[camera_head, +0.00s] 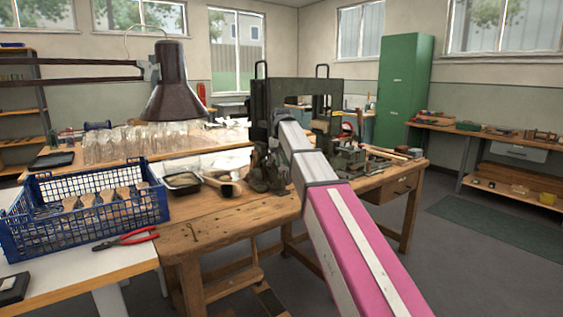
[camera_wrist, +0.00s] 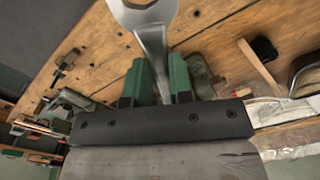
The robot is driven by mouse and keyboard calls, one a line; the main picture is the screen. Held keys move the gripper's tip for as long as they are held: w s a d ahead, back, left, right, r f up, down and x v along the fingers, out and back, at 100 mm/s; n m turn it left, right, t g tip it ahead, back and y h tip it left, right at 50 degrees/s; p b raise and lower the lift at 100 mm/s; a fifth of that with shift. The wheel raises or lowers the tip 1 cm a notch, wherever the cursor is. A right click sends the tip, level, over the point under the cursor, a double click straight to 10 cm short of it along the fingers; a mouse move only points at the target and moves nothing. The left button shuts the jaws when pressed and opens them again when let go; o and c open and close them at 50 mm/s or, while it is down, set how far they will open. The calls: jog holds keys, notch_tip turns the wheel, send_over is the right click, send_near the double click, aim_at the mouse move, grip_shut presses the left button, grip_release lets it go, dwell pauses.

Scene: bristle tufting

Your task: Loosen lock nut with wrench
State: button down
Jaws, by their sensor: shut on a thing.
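In the wrist view my gripper (camera_wrist: 160,76) has two green fingers closed on a steel wrench (camera_wrist: 152,35). The wrench's shank runs between the fingers, and its wide jaw end points away from me at the top edge, partly cut off. Wooden bench top shows behind it. In the head view my arm reaches over the workbench to a dark green machine frame (camera_head: 262,98); the arm hides my gripper and the wrench there. I cannot make out the lock nut in either view.
A blue crate (camera_head: 95,222) of brushes and red-handled pliers (camera_head: 126,239) are at the left. A dark tray (camera_head: 182,182), glass jars (camera_head: 125,143) and a lamp (camera_head: 172,90) stand nearby. Tools lie on the bench (camera_head: 235,215) right of my arm. Its front left is fairly clear.

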jog(key=shift+f, duration=1.05)
dwell(1.9)
jog(key=shift+d, duration=0.1)
jog(key=shift+w+d+n, duration=0.15)
jog(key=shift+d+n, duration=0.45)
